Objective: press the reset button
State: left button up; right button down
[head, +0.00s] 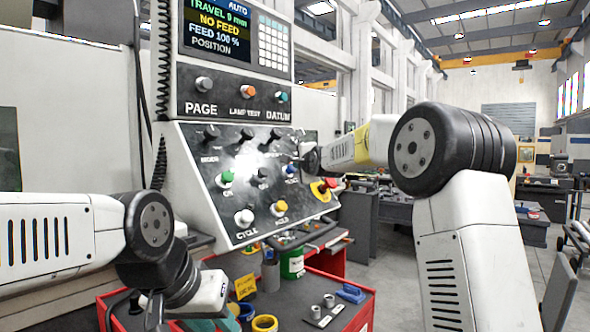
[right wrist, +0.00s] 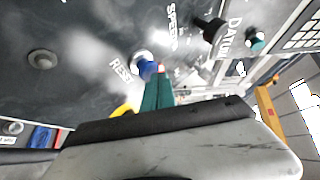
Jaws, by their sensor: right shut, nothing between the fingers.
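The blue reset button (head: 290,171) sits on the right part of the sloped control panel. In the right wrist view the blue button (right wrist: 147,69) shows on a pale collar beside the word RESET. My right gripper (head: 298,160) is at the panel face, close by the button and partly hidden by its own wrist. Its teal fingers (right wrist: 160,88) are shut and empty, with the tips right beside the blue cap. I cannot tell whether they touch it. My left arm hangs low at the left, and its gripper (head: 200,324) is mostly cut off by the bottom edge.
Black knobs and green, white, yellow and red controls crowd the panel (head: 212,212); a red emergency knob (head: 328,184) is just below my right wrist. A screen (head: 218,30) reads NO FEED. A red tool cart (head: 365,308) with cans stands below.

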jog(key=shift+w+a+f, duration=0.2)
jog(key=shift+a+f, duration=0.05)
dwell(0.7)
jog(key=shift+s+d+r, duration=0.45)
jog(key=shift+d+r, duration=0.1)
jog(key=shift+s+d+r, duration=0.6)
jog(key=shift+d+r, duration=0.2)
jog(key=shift+d, duration=0.05)
jog(key=shift+s+d+r, duration=0.6)
jog(key=shift+d+r, duration=0.2)
